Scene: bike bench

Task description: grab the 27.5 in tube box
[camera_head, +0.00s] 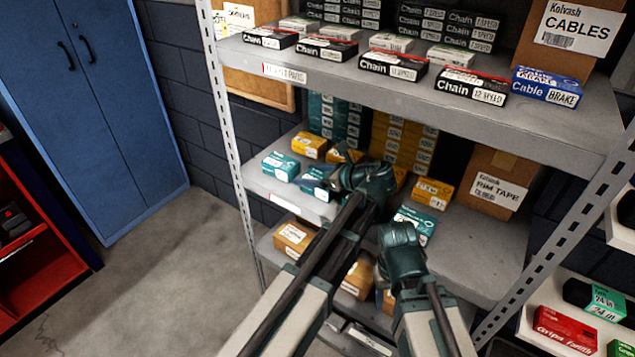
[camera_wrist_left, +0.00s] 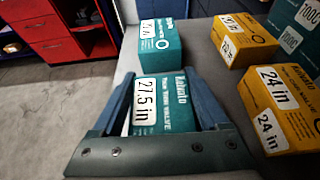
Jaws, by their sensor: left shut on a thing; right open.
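The teal 27.5 in tube box (camera_wrist_left: 160,104) is between the two fingers of my left gripper (camera_wrist_left: 163,105), which is shut on it. In the head view this box (camera_head: 318,182) sits at the shelf's front left, and my left gripper (camera_head: 345,180) reaches it from the right. I cannot tell whether the box touches the shelf. My right gripper (camera_head: 398,236) is open and empty, near another teal box (camera_head: 416,222) on the same shelf; its fingers are mostly hidden by its own wrist.
Another teal box (camera_wrist_left: 163,40) stands just beyond the held one. Yellow boxes, including a 24 in box (camera_wrist_left: 277,108), stand to the right in the wrist view. The upper shelf (camera_head: 340,62) with chain boxes overhangs. A rim tape carton (camera_head: 497,180) is at the right. Floor at left is clear.

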